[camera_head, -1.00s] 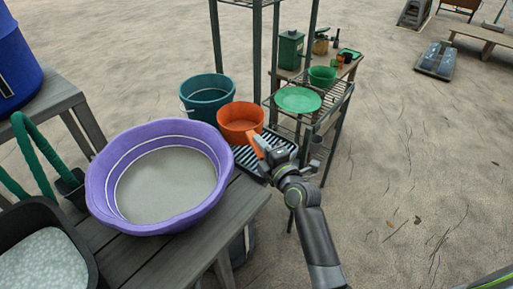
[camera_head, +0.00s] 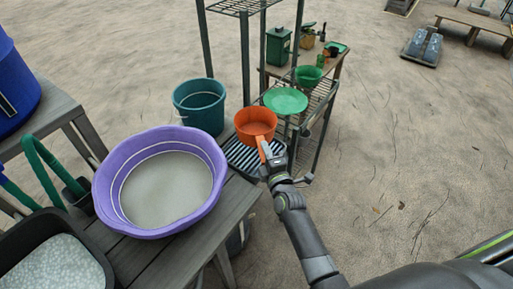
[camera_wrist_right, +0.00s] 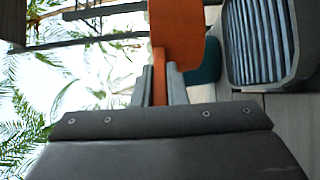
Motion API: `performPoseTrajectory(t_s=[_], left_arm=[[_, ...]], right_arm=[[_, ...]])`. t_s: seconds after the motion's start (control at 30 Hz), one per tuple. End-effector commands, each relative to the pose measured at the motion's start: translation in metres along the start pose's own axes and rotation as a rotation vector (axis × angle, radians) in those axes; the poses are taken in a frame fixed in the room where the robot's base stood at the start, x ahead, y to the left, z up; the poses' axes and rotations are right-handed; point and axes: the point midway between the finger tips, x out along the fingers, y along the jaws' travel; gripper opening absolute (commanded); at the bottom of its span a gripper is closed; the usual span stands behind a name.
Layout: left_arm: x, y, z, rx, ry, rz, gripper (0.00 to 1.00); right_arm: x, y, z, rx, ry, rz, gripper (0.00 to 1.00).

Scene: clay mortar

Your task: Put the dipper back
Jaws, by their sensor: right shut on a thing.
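The orange dipper (camera_head: 256,122) is a round scoop with a short handle. My right gripper (camera_head: 268,160) is shut on its handle. In the head view the dipper appears over the far end of the black ribbed tray (camera_head: 240,160). In the right wrist view the orange dipper (camera_wrist_right: 177,35) stands out beyond my right gripper (camera_wrist_right: 160,85), and the ribbed tray (camera_wrist_right: 262,40) is at the upper right, apart from the fingers. Whether the dipper touches the tray cannot be told. My left gripper is not in view.
A purple basin (camera_head: 215,195) with grey contents stands on the grey bench (camera_head: 195,240). A teal bucket (camera_head: 200,105) is behind it. A wire shelf (camera_head: 318,100) with a green plate (camera_head: 285,101) stands to the right. A black tub (camera_head: 95,250) of pale pellets is at lower left.

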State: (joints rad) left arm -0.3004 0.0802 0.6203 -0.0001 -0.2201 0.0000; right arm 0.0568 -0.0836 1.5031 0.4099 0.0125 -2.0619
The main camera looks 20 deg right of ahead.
Motion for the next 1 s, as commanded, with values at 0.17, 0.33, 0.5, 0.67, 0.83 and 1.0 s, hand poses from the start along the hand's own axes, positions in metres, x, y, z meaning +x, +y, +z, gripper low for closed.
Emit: performPoseTrajectory(t_s=[0.17, 0.33, 0.5, 0.67, 0.83, 1.0], left_arm=[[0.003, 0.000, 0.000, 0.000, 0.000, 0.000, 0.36], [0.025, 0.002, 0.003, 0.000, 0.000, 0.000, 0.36], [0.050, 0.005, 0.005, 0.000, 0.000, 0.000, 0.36], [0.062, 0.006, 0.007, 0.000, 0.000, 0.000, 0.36], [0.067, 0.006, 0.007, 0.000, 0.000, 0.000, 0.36], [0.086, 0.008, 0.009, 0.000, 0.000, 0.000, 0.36]], right_arm=[[-0.001, -0.008, 0.002, -0.002, -0.010, 0.003, 0.00], [-0.001, -0.029, 0.002, -0.001, -0.010, 0.003, 0.00], [-0.001, -0.053, 0.002, -0.001, -0.009, 0.003, 0.00], [-0.001, -0.064, 0.002, -0.002, -0.009, 0.004, 0.00], [-0.001, -0.070, 0.002, -0.001, -0.009, 0.004, 0.00], [-0.001, -0.089, 0.002, -0.002, -0.009, 0.003, 0.00]])
